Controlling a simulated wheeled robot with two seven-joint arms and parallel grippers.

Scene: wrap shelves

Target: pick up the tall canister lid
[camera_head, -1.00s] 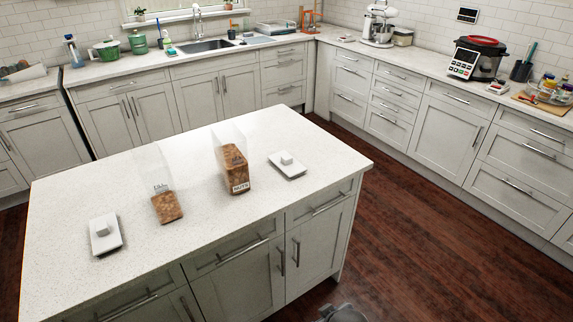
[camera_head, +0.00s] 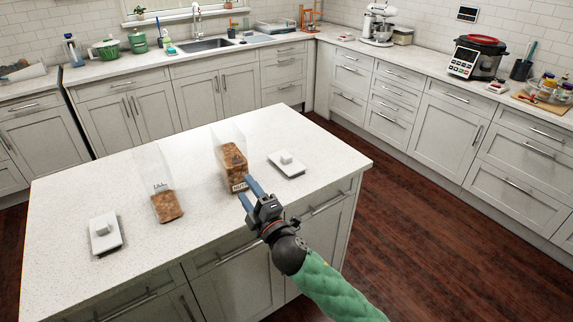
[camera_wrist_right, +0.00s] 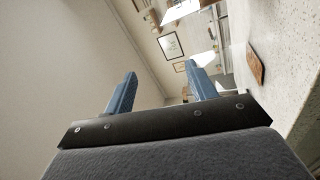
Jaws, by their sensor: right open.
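Two white lids with raised square knobs lie on the white island top in the head view. One lid (camera_head: 286,163) is right of the clear canister labelled NUTS (camera_head: 232,164); the other lid (camera_head: 105,234) is at the island's left front. A second clear canister (camera_head: 160,185) with brown contents stands between them. I cannot tell for sure which lid belongs to the tall canister. My right gripper (camera_head: 246,188) is open, its blue fingers in front of the NUTS canister. In the right wrist view the gripper (camera_wrist_right: 160,72) has nothing between its fingers. My left gripper is not in view.
The island top (camera_head: 75,195) has bare room around the lids and canisters. Its front edge lies under my right arm. Back counters hold a sink (camera_head: 205,44), a mixer (camera_head: 378,25) and a pressure cooker (camera_head: 477,58), well away from the island.

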